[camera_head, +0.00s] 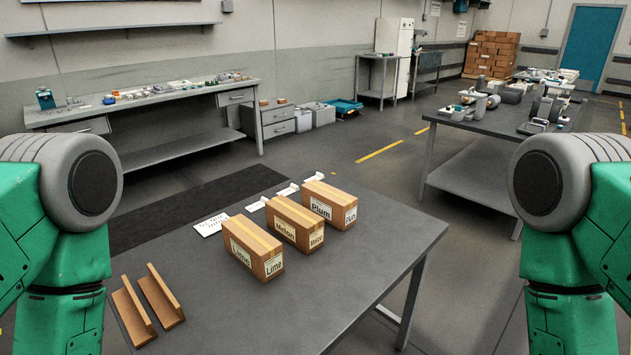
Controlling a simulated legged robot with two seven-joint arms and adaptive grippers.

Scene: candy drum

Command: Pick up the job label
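A white card with dark print (211,224) lies flat on the grey table (370,270), left of the box marked Lime (250,248); it looks like the job label, though its words are too small to read surely. The boxes marked Melon (293,224) and Plum (328,204) stand in a diagonal row with the Lime box. Small white pieces (257,204) lie behind the boxes. My two green arms show at the left and right edges, but neither gripper is in view.
Two brown angled strips (162,296) lie at the table's left front. The table's front and right are clear. A bench with small parts (140,95) stands at the back left, and another cluttered table (500,120) at the back right.

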